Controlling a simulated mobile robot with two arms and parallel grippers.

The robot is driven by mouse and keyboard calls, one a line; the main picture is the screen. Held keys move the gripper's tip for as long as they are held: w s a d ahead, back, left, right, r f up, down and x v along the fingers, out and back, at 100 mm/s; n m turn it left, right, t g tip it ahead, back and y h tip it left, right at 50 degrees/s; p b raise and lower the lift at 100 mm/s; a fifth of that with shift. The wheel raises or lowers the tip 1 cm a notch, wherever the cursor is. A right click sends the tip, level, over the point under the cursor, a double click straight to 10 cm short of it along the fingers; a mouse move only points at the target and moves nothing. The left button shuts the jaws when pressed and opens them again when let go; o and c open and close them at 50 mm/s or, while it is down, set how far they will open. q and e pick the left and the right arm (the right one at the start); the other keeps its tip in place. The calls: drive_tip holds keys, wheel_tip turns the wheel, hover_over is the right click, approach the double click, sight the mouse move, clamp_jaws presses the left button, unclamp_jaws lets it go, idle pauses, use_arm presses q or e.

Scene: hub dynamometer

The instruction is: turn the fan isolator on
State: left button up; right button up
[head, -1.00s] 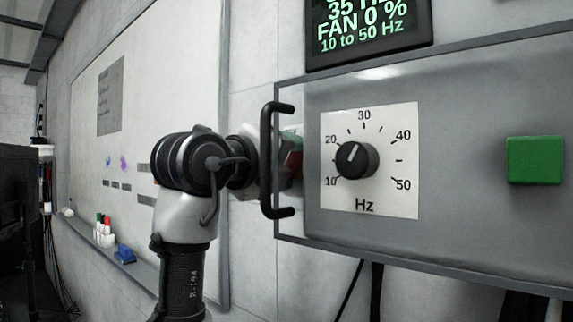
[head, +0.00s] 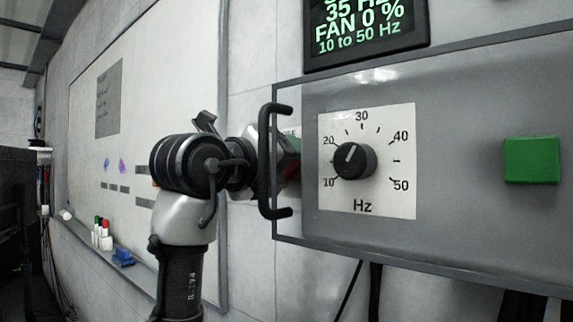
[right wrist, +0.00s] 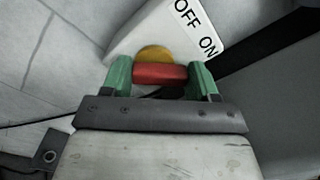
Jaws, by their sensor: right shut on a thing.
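The fan isolator's red handle (right wrist: 160,75) shows in the right wrist view, with a yellow disc (right wrist: 154,54) behind it. Beside it is a white plate (right wrist: 165,30) marked OFF and ON, tilted in this view. My right gripper (right wrist: 160,78) has its green fingers at both ends of the red handle and is shut on it. The handle lies slanted to the lettering; I cannot tell which mark it points at. In the head view my right wrist hides most of the isolator behind a black pull handle (head: 266,160). My left gripper is not in view.
A grey cabinet (head: 460,100) with a Hz dial (head: 354,161) and a green button (head: 532,160) stands right of my wrist. Its black pull handle is very close to my gripper. A screen (head: 365,25) above reads FAN 0 %. A whiteboard (head: 150,80) is at left.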

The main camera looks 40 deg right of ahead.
drive_tip(key=o, duration=0.9)
drive_tip(key=shift+a, duration=0.15)
drive_tip(key=a, duration=0.7)
drive_tip(key=s+a+b, duration=0.1)
drive_tip(key=a, duration=0.2)
drive_tip(key=shift+a, duration=0.3)
